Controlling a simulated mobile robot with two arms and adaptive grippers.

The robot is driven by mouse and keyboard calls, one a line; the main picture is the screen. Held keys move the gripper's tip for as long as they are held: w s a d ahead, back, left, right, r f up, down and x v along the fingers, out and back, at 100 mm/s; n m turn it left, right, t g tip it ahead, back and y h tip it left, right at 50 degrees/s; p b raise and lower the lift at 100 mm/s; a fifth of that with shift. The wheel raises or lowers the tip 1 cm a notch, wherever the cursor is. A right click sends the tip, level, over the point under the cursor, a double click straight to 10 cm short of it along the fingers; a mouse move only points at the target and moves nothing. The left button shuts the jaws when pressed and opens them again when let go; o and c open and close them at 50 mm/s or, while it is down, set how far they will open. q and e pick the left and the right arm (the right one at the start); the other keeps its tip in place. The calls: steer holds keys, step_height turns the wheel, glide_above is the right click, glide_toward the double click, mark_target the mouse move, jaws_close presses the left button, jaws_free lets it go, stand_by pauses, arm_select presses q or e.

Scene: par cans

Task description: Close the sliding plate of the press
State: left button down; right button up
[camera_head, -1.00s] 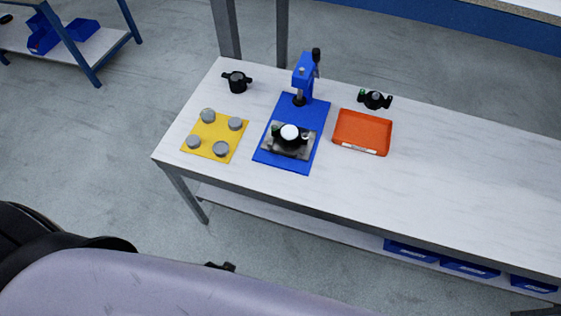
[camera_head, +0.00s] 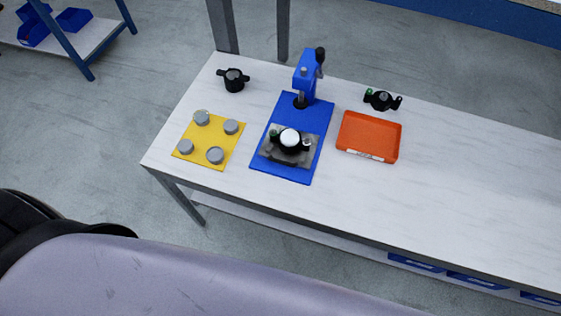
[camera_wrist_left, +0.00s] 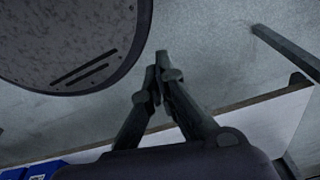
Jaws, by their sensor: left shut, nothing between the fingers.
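The blue press (camera_head: 305,77) stands on its blue base plate (camera_head: 286,176) on the white table, with its lever at the upper right. The grey sliding plate (camera_head: 270,156) sits at the front of the base, pulled out from under the press head. A black part with a pale round top (camera_head: 290,138) rests on the plate. My left gripper (camera_wrist_left: 156,72) shows only in the left wrist view; its fingers are together and empty, over the floor and away from the press. My right gripper is not in view.
On the table (camera_head: 460,190), a yellow mat (camera_head: 208,139) with several grey discs lies left of the press. An orange tray (camera_head: 369,137) lies right. Black parts stand at back left (camera_head: 233,80) and back right (camera_head: 382,100). The table's right side is clear.

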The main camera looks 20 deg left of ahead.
arm_select(q)
steer(key=w+d+r+t+b, duration=0.1)
steer(key=w+d+r+b, duration=0.1)
steer(key=w+r+b, duration=0.65)
steer(key=w+a+r+m+t+y+b, duration=0.2)
steer(key=w+r+m, duration=0.25)
steer(key=r, duration=0.45)
steer(key=w+a+r+m+t+y+b, duration=0.1)
steer(key=w+r+m+t+y+b, duration=0.25)
steer(key=r, duration=0.55)
steer(key=w+d+r+m+t+h+p, duration=0.1)
steer(key=d+r+m+t+h, duration=0.3)
steer(key=m, duration=0.9)
steer(key=w+d+r+m+t+h+p, duration=0.15)
steer(key=d+m+t, duration=0.35)
steer(key=m, duration=0.8)
steer(key=shift+g, duration=0.65)
steer(key=x, duration=0.4)
steer(key=d+x, duration=0.1)
steer(key=x, duration=0.8)
steer(key=shift+w+d+r+p, duration=0.2)
steer(key=shift+w+r+p, duration=0.05)
steer(key=shift+p, duration=0.05)
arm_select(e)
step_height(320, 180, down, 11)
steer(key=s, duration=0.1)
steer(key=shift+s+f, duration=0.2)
